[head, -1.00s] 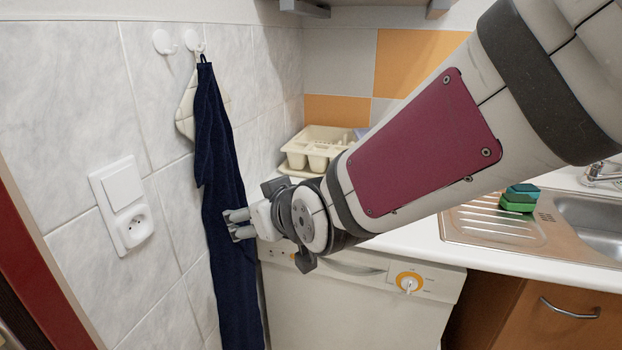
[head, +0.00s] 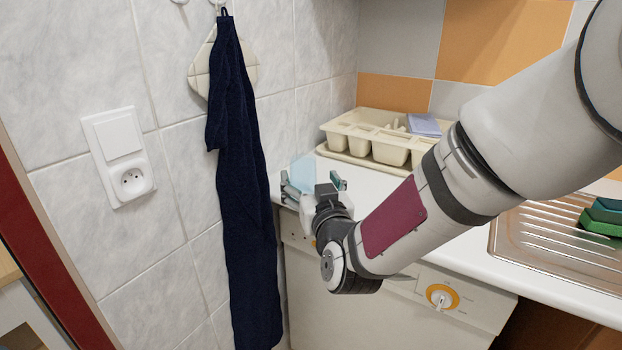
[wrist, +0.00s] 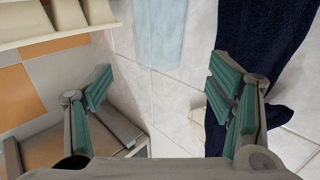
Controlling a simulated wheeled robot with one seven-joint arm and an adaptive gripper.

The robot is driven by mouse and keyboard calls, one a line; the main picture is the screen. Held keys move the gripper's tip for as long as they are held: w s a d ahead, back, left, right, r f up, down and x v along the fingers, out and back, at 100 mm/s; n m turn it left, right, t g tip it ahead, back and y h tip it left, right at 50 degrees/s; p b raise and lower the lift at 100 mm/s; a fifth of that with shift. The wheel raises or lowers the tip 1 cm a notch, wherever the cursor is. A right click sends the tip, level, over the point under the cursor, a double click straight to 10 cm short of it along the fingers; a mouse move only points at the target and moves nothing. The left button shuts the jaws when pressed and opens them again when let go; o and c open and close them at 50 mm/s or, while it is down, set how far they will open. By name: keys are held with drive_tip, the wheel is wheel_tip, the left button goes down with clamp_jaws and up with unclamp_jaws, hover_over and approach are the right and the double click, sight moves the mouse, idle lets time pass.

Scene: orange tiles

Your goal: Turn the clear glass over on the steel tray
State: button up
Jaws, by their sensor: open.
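A pale blue, see-through shape (head: 303,168), which looks like the clear glass, stands at the counter's back left corner by the tiled wall. Its lower part is hidden behind my gripper (head: 313,184). In the wrist view the same pale shape (wrist: 160,30) shows at the top, beyond and between the fingers. My gripper (wrist: 160,72) is open and empty, its fingers wide apart and pointing at the shape without visible contact. The ribbed steel tray (head: 535,240) lies at the right of the counter, partly behind my arm.
A cream cutlery rack (head: 372,140) with a purple-blue item stands behind the gripper. A dark blue towel (head: 240,190) hangs on the wall close to its left. A green sponge (head: 600,222) sits on the steel at the far right. The white counter (head: 478,250) beside the steel is clear.

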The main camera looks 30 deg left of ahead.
sight(305, 167)
drive_tip(key=shift+x, duration=4)
drive_tip(key=shift+r, duration=0.15)
drive_tip(key=c, duration=1.4)
drive_tip(key=shift+c, duration=0.9)
drive_tip(key=shift+r, duration=0.2)
